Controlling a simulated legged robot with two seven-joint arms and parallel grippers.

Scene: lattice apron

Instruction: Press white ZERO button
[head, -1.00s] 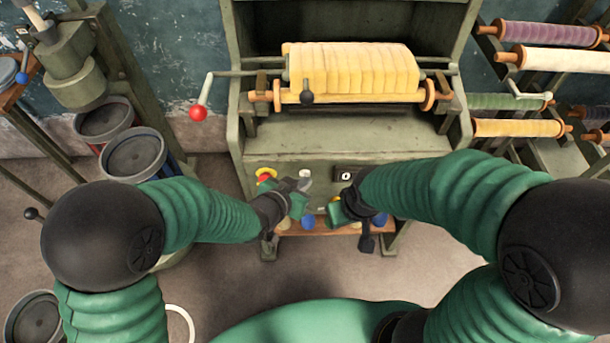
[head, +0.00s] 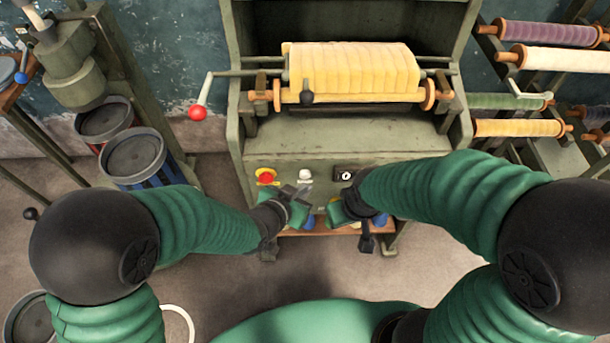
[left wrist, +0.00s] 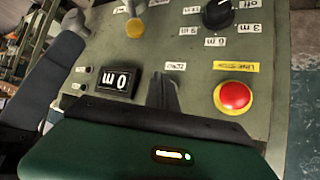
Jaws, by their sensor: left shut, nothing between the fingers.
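The white button (head: 305,174) shows on the sloped panel of the green machine, between a red button (head: 266,176) and a black counter (head: 344,174). My left gripper (head: 304,189) is shut and empty, just below the white button in the head view; I cannot tell whether it touches the panel. In the left wrist view its fingers (left wrist: 161,88) lie between the counter (left wrist: 116,81) and the red button (left wrist: 233,96), near the ZERO label (left wrist: 175,66). The white button cannot be made out there. My right gripper (head: 347,203) is below the counter; its fingers are unclear.
A yellow cloth roll (head: 352,70) lies across the machine above the panel. A red-knobbed crank (head: 198,112) sticks out on the left. Drums (head: 135,156) stand at left.

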